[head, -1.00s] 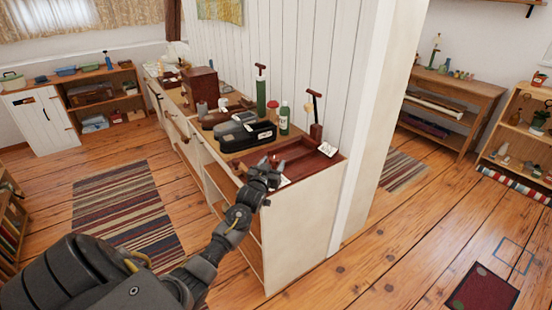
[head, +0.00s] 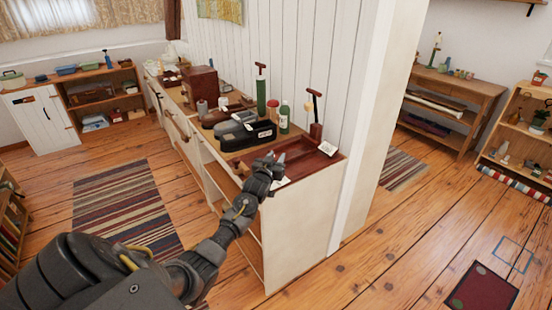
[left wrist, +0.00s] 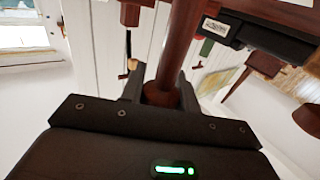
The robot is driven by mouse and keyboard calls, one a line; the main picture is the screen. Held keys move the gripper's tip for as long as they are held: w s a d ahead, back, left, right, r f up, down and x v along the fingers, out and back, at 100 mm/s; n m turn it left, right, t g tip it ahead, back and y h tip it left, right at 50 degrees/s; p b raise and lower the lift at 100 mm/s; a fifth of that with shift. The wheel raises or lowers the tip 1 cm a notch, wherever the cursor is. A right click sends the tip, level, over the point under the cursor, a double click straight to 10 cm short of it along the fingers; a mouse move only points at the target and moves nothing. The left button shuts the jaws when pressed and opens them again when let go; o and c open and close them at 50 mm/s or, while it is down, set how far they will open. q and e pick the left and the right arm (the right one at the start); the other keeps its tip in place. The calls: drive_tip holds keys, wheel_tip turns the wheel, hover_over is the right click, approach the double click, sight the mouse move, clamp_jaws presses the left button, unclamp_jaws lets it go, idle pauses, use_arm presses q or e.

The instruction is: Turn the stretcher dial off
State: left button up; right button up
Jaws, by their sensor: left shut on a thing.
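My left gripper (head: 276,158) is at the near front edge of the white counter, beside a reddish-brown wooden tray (head: 309,163). In the left wrist view my left gripper (left wrist: 160,90) is shut on a reddish-brown rod (left wrist: 181,45), which runs up between its fingers. I cannot tell whether this rod belongs to the stretcher dial; no dial face or markings are readable. The rod's gripped end is partly hidden by the fingers. My right gripper is not in view.
A white post (head: 362,130) rises behind. The floor around is mostly clear.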

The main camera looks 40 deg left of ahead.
use_arm(q)
drive_tip(key=shift+n+y, duration=0.4)
drive_tip(key=shift+y, duration=0.2)
drive_tip(key=shift+f+n+g+y, duration=0.1)
drive_tip(key=shift+n+g+y, duration=0.5)
drive_tip(key=shift+y, duration=0.3)
drive_tip(key=shift+a+n+g+y, duration=0.15)
drive_tip(key=shift+n+g+y, duration=0.5)
drive_tip(key=shift+y, duration=0.25)
drive_tip(key=n+g+y+b, duration=0.2)
drive_tip(key=n+g+y, duration=0.1)
drive_tip(key=shift+s+a+f+n+g+y+b, duration=0.1)
drive_tip(key=shift+s+a+n+g+y+b, duration=0.2)
drive_tip(key=shift+g+y+b, duration=0.1)
drive_tip(key=shift+n+g+y+b, duration=0.3)
drive_tip(key=shift+n+g+b, duration=0.05)
drive_tip(key=shift+g, duration=0.1)
drive_tip(key=shift+s+g, duration=0.1)
drive_tip(key=shift+g, duration=0.2)
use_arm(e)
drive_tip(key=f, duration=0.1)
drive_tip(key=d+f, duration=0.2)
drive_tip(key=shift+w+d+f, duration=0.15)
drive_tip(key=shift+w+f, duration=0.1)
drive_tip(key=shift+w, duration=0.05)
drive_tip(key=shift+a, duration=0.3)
